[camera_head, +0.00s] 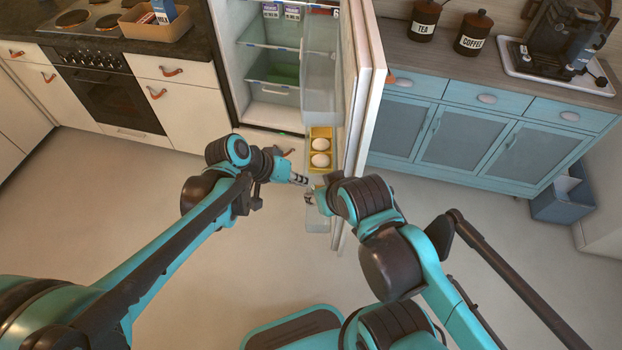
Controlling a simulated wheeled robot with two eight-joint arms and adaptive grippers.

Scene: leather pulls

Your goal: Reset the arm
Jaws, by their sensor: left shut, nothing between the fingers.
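My left arm reaches in from the left. Its gripper (300,180) is shut and empty, in front of the open fridge and just left of the door's inner side. My right arm comes in from the lower right and bends toward the fridge door. Its gripper (310,197) is close to the left one, near the lower door shelf. The right arm's wrist hides much of that gripper, so its fingers cannot be read.
The fridge door (362,90) stands wide open. A yellow egg holder (312,133) with two eggs sits on its inner side, close beyond both grippers. A blue cabinet (470,143) stands right, white drawers (175,110) left. Floor between my arms and the left drawers is clear.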

